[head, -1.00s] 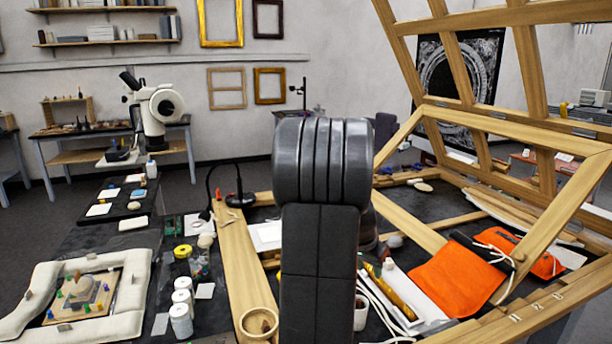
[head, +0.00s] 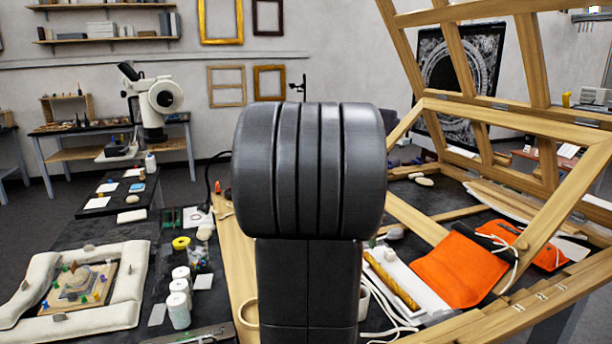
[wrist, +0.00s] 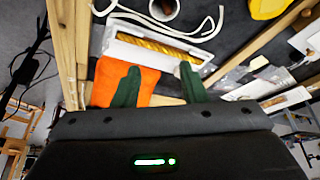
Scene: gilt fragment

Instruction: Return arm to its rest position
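My dark arm link stands upright in the middle of the head view and hides my gripper there. In the wrist view my gripper (wrist: 158,69) shows two green fingers spread apart, with nothing held between them. Beyond them lie an orange cloth (wrist: 148,83) and a white tray holding a gilt strip (wrist: 158,45). In the head view the gilt strip (head: 393,281) lies in the white tray (head: 428,303), left of the orange cloth (head: 460,270). My gripper appears well above these things and apart from them.
A large wooden frame (head: 560,120) rises at the right over the bench. White jars (head: 178,310) and a yellow-lidded pot (head: 181,243) stand left of my arm. A padded white surround (head: 130,268) encloses a small board at far left. A microscope (head: 155,100) stands behind.

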